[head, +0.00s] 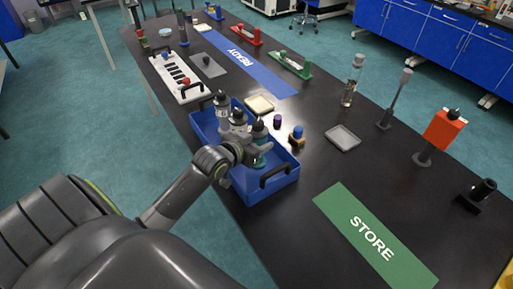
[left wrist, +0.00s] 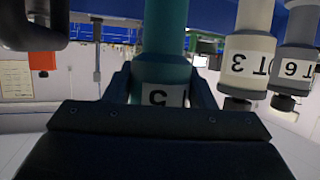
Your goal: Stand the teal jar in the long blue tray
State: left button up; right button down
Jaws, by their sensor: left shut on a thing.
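The long blue tray (head: 282,187) lies on the black bench in the head view, with black handles at its ends. My left gripper (head: 252,150) is over the tray's near half, shut on the teal jar (head: 261,158), which has a dark cap. In the left wrist view the teal jar (left wrist: 162,72) sits between the two fingers, with a label reading 5. The jar looks upright and within the tray's outline. I cannot tell whether its base touches the tray floor. Two grey-white jars, one (head: 238,126) close to the gripper and another (head: 221,102) behind, stand in the tray.
In the left wrist view, jars labelled T3 (left wrist: 249,55) and T6 (left wrist: 294,60) are close on the right. A purple-capped vial (head: 277,121) and a blue-topped piece (head: 297,134) stand beside the tray. The green STORE mat (head: 345,208) is bare.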

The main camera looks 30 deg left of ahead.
pick_arm(q)
notch_tip(320, 180, down, 3)
jog(key=shift+f, duration=0.1)
jog(key=shift+f, duration=0.15)
jog(key=o, duration=1.1)
jog(key=shift+c, duration=0.2)
